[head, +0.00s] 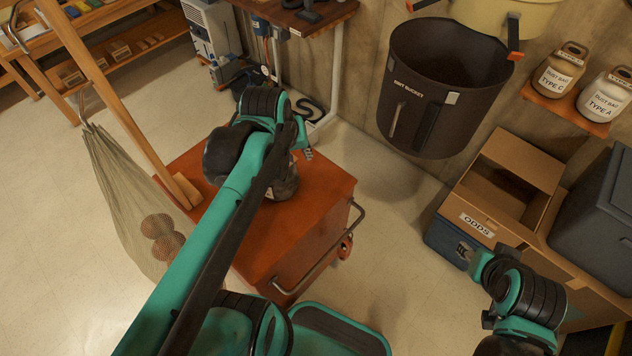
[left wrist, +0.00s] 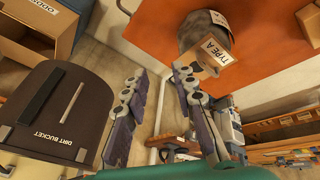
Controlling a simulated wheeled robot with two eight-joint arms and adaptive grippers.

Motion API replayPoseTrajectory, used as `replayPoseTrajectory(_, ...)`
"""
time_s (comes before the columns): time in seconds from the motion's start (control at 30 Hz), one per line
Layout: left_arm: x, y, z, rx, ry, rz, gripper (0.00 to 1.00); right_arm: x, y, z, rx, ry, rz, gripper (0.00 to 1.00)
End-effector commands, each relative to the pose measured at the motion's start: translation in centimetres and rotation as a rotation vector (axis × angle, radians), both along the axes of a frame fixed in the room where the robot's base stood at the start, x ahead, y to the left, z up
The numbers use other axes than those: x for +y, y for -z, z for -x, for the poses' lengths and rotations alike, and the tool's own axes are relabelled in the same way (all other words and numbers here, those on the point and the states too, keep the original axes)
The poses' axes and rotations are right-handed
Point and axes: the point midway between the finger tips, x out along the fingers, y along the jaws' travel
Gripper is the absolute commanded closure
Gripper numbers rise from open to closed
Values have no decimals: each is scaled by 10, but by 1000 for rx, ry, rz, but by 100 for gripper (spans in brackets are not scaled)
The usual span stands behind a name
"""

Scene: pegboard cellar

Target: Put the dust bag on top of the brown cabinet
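A dark grey dust bag (head: 284,186) stands on top of the brown cabinet (head: 325,190), partly hidden behind my left arm. In the left wrist view the bag (left wrist: 203,38) shows a tan part lettered "TYPE A", on the orange-brown cabinet top (left wrist: 130,15). My left gripper (left wrist: 160,75) is open, with floor visible between its fingers. The bag lies just beyond the right-hand finger, not between the two; whether they touch is unclear. In the head view the left gripper (head: 306,152) is mostly hidden by its arm. My right gripper (head: 466,252) is at the lower right, too small to read.
A dirt bucket (head: 445,80) hangs on the wall. An "ODDS" box (head: 478,224) is near my right gripper. A net (head: 125,190) hangs left of the cabinet.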

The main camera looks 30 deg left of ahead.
Motion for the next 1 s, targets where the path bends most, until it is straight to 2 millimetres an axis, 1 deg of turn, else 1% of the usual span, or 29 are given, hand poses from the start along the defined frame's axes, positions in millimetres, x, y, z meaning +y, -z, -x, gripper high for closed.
replayPoseTrajectory(0.03, -19, 4, 10, -30, 94, -41, 73, 0, 0, 0, 0, 0, 0, 60)
replayPoseTrajectory(0.1, -38, 8, 21, -74, 217, -98, 73, 0, 0, 0, 0, 0, 0, 60)
replayPoseTrajectory(0.2, -59, 15, 34, -131, 364, -171, 73, 0, 0, 0, 0, 0, 0, 60)
replayPoseTrajectory(0.3, -73, 21, 42, -171, 467, -224, 73, 0, 0, 0, 0, 0, 0, 60)
replayPoseTrajectory(0.4, -80, 24, 47, -194, 525, -255, 73, 0, 0, 0, 0, 0, 0, 60)
replayPoseTrajectory(0.5, -82, 25, 48, -204, 546, -266, 73, 0, 0, 0, 0, 0, 0, 60)
replayPoseTrajectory(1.0, -82, 25, 48, -203, 543, -265, 73, 0, 0, 0, 0, 0, 0, 60)
